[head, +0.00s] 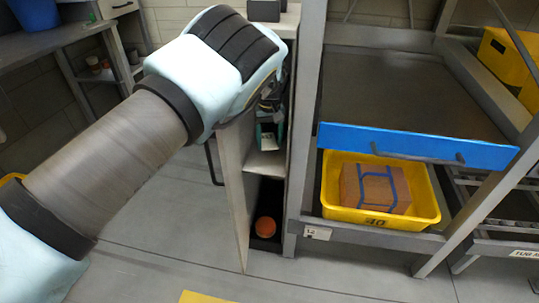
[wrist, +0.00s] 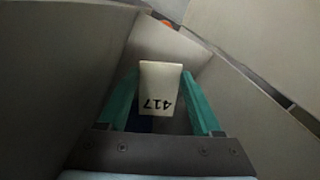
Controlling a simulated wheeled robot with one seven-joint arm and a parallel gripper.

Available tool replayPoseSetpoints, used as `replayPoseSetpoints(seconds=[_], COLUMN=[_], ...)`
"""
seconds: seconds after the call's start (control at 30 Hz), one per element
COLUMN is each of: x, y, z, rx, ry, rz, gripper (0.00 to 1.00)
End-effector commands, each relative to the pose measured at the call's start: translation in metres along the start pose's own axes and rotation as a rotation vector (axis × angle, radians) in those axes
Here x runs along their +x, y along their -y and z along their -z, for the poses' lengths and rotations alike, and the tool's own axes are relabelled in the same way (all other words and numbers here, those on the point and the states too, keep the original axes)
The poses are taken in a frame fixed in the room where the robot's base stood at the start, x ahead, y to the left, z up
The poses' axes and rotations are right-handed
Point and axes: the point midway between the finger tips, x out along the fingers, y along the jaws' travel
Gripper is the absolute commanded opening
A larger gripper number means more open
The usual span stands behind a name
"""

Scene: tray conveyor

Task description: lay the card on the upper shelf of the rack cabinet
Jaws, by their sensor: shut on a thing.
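A pale card (wrist: 160,80) marked 417, upside down in the wrist view, sits between the two green fingers of my gripper (wrist: 161,92), which is shut on it. The rack cabinet (head: 236,190) is the narrow grey unit left of the tall rack in the head view. My gripper (head: 268,134) is partly inside its upper opening, above a shelf board (head: 266,163). My forearm and wrist hide much of that opening. Grey panels stand close on both sides of my gripper in the wrist view. I cannot tell whether the card touches the shelf.
An orange round object (head: 265,227) lies in the cabinet's lower compartment. To the right, a rack holds a yellow bin (head: 330,205) with a blue-strapped brown box (head: 377,188), below a tray with a blue front (head: 420,144). The floor left of the cabinet is mostly clear.

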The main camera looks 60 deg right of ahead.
Motion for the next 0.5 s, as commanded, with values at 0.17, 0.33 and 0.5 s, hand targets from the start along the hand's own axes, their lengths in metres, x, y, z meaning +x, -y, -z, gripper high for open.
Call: replayPoseSetpoints(seconds=[0.17,0.33,0.5], x=[0.024,0.037,0.064], y=[-0.001,-0.001,0.000], z=[0.002,0.002,0.002], rx=[0.000,0.000,0.002], ry=[0.002,0.001,0.001], rz=[0.002,0.001,0.003], gripper=[0.05,0.05,0.05])
